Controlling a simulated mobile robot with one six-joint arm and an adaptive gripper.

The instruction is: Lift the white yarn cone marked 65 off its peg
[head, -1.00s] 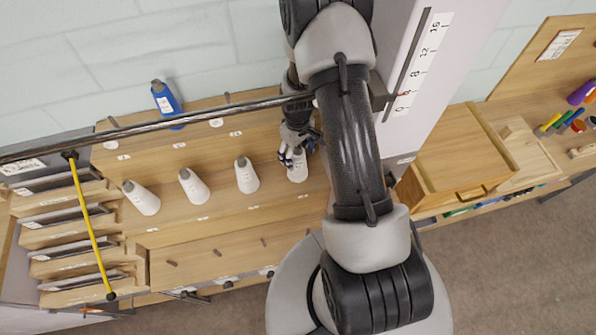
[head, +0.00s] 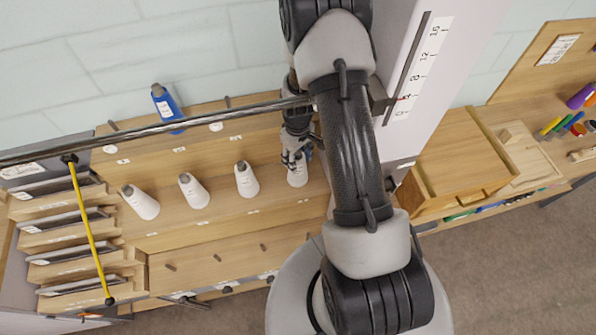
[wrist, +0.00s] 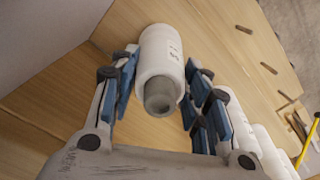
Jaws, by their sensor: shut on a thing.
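A white yarn cone (wrist: 163,60) with a grey tip lies between the blue-padded fingers of my gripper (wrist: 160,90) in the wrist view. Small dark marking shows on its side, too small to read surely. My gripper is shut on this cone. In the head view, the cone (head: 298,179) is the rightmost in the row of white cones, with my gripper (head: 295,158) over its top. Its lower end is at the wooden rack (head: 225,212). The peg is hidden, and I cannot tell whether the cone is clear of it.
More white cones (head: 246,179) stand in a row to the left. A blue cone (head: 166,103) stands on the upper row. A wooden box (head: 460,150) stands to the right.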

